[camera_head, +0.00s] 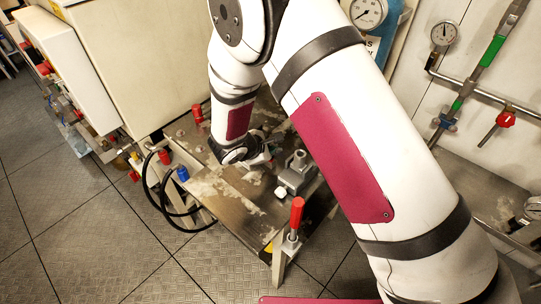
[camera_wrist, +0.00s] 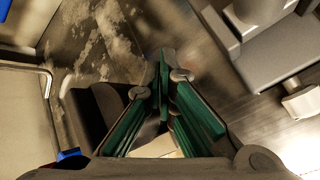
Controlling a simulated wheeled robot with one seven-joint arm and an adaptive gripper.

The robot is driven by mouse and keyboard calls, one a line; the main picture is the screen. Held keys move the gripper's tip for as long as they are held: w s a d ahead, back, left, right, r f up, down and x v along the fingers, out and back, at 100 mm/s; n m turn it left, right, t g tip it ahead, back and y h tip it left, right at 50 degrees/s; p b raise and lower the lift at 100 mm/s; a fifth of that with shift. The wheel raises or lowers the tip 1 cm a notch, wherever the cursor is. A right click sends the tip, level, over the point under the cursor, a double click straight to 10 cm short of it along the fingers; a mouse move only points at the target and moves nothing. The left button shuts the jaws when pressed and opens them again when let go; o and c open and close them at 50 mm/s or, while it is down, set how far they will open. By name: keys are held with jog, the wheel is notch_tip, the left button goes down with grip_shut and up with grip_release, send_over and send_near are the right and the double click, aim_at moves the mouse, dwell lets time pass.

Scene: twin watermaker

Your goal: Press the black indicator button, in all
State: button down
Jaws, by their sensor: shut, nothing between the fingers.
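My gripper (camera_wrist: 164,62) shows in the wrist view with its green-lined fingers brought together at the tips and nothing held between them. In the head view my gripper (camera_head: 264,158) is small and partly hidden by my wrist, low over the worn metal bench (camera_head: 235,197). A dark, rounded block (camera_wrist: 92,112) lies just left of the fingers in the wrist view. I cannot tell whether it is the black indicator button. No black button can be made out clearly in the head view, where my arm covers much of the bench.
A grey valve-like fitting (camera_head: 297,173) stands on the bench right of my gripper. A red-handled lever (camera_head: 296,216) rises at the bench's front edge. A blue-capped part (camera_head: 183,174) and black hoses (camera_head: 165,207) are at the left. Open floor (camera_head: 80,225) lies further left.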

jog(key=shift+f+b, duration=0.35)
jog(key=shift+f, duration=0.1)
dwell(0.5)
jog(key=shift+r, duration=0.2)
jog(key=shift+r+p, duration=0.3)
jog(key=shift+r, duration=0.4)
jog(key=shift+r+p, duration=0.95)
jog(key=shift+r, duration=1.55)
